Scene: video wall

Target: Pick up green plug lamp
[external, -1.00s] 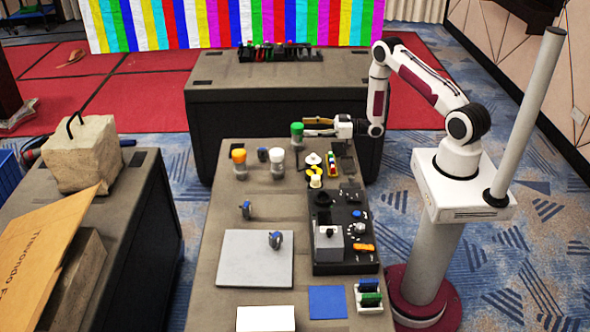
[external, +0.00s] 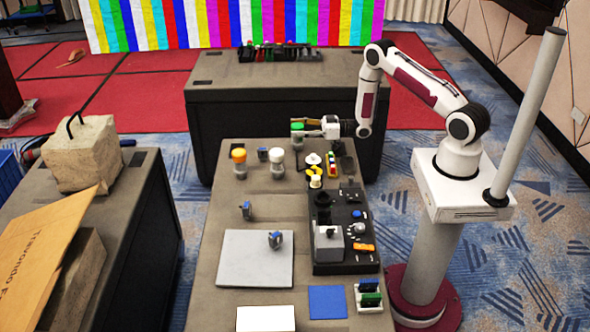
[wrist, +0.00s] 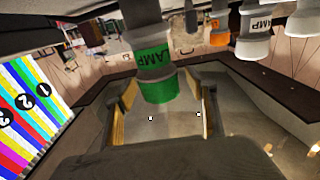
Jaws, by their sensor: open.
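The green plug lamp (external: 297,128) stands upright at the far end of the near table, with its green cap up and a grey base. My gripper (external: 304,128) reaches it from the right, level with its upper part. In the wrist view the lamp (wrist: 155,75) shows large with its green cap between the open fingers, nearer the left one. My gripper (wrist: 165,105) is open there, with a gap visible on the right side of the lamp. I cannot tell whether a finger touches it.
An orange-capped lamp (external: 239,156) and a white-capped lamp (external: 277,158) stand nearer on the table, with a small dark plug (external: 263,155) between them.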

